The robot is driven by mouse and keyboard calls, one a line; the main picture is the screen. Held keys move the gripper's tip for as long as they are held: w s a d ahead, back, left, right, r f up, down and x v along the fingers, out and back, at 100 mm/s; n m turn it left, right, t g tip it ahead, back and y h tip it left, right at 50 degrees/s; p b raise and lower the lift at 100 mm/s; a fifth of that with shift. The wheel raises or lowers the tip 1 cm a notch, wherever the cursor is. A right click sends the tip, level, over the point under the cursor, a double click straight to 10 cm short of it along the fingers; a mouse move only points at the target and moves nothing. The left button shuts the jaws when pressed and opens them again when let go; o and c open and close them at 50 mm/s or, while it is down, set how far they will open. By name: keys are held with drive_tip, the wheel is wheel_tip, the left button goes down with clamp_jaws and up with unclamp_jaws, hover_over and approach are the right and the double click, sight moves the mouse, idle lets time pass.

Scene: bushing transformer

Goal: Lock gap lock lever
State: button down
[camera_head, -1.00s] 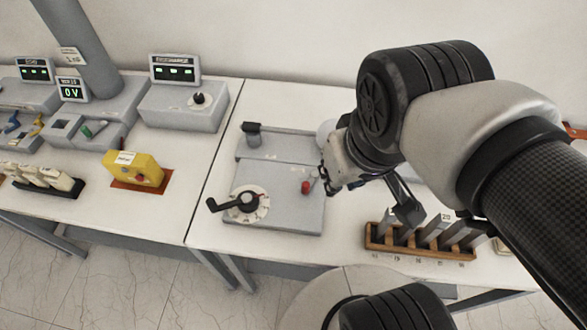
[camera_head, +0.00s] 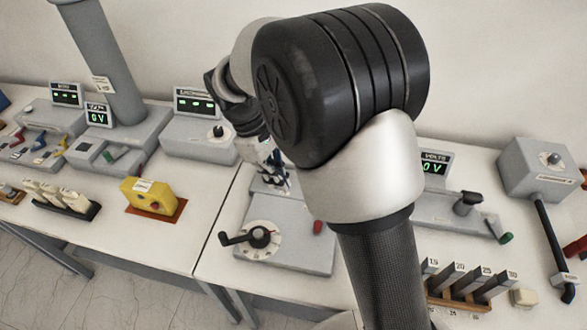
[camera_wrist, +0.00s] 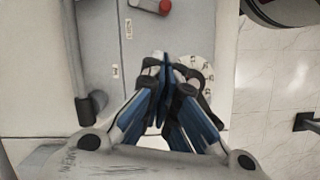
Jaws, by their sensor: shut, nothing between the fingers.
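The grey gap unit (camera_head: 290,255) sits on the right table, with a dial and black crank (camera_head: 258,238) at its front. A red-tipped lever (camera_head: 317,227) stands at its right side and shows at the top of the wrist view (camera_wrist: 150,5). A black-knobbed part (camera_wrist: 90,106) lies at the left of the wrist view; my arm hides it in the head view. I cannot tell which one is the gap lock lever, as the labels are unreadable. My gripper (camera_wrist: 166,66) is shut and empty above the unit, its fingers partly covering the dial (camera_wrist: 197,75).
A yellow box (camera_head: 152,197) stands on the left table. A wooden rack of numbered grey plates (camera_head: 466,290) is at the front right. A unit with a volts display (camera_head: 435,164) and a grey box (camera_head: 540,168) stand farther right. My arm blocks the middle.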

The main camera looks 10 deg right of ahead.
drive_tip(key=f, duration=0.1)
drive_tip(key=a+f, duration=0.1)
drive_tip(key=w+f+n, duration=0.1)
drive_tip(key=shift+a+h, duration=0.2)
drive_tip(key=shift+h, duration=0.1)
drive_tip(key=shift+s, duration=0.1)
drive_tip(key=b+x, duration=0.3)
drive_tip(key=x, duration=0.6)
drive_tip(key=shift+s+f, duration=0.15)
drive_tip(key=d, duration=0.1)
drive_tip(key=s+d, duration=0.1)
drive_tip(key=s+d+b, duration=0.1)
drive_tip(key=shift+d+f, duration=0.25)
drive_tip(key=shift+f, duration=0.05)
drive_tip(key=shift+s+d, duration=0.1)
drive_tip(key=shift+d, duration=0.05)
